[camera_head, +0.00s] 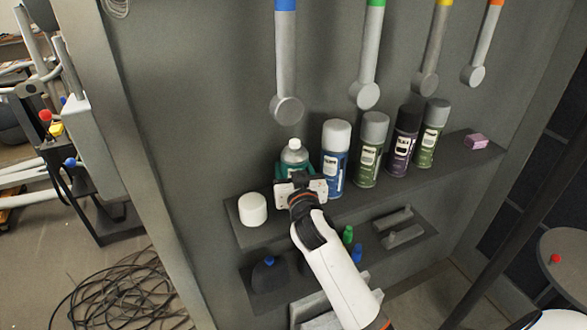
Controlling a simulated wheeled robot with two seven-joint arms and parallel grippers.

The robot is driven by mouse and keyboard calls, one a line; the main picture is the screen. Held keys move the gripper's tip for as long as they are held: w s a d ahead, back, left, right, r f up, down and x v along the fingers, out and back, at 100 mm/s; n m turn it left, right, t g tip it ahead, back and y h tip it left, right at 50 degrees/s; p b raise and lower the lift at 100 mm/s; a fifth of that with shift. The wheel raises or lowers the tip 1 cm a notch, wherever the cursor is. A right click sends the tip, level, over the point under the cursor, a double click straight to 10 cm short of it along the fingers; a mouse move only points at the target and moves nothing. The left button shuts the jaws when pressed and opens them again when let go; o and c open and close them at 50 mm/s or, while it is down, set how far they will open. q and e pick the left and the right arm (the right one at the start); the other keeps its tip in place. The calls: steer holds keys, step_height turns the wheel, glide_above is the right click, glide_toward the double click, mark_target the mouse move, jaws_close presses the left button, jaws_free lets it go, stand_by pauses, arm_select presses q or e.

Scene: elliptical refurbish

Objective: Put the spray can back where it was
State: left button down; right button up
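My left gripper is not in view.
A white round container (252,209) sits at the left end of the upper shelf (355,205). A pink block (476,142) lies at its right. Coloured-top tools hang above. A lower shelf holds small bottles (347,235). Cables (120,295) lie on the floor at left.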

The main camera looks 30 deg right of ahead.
steer(key=shift+f, duration=0.15)
steer(key=o, duration=1.1)
steer(key=shift+r, duration=0.3)
steer(key=shift+b+v, duration=1.55)
steer(key=shift+v, duration=4.45)
steer(key=shift+f, duration=0.15)
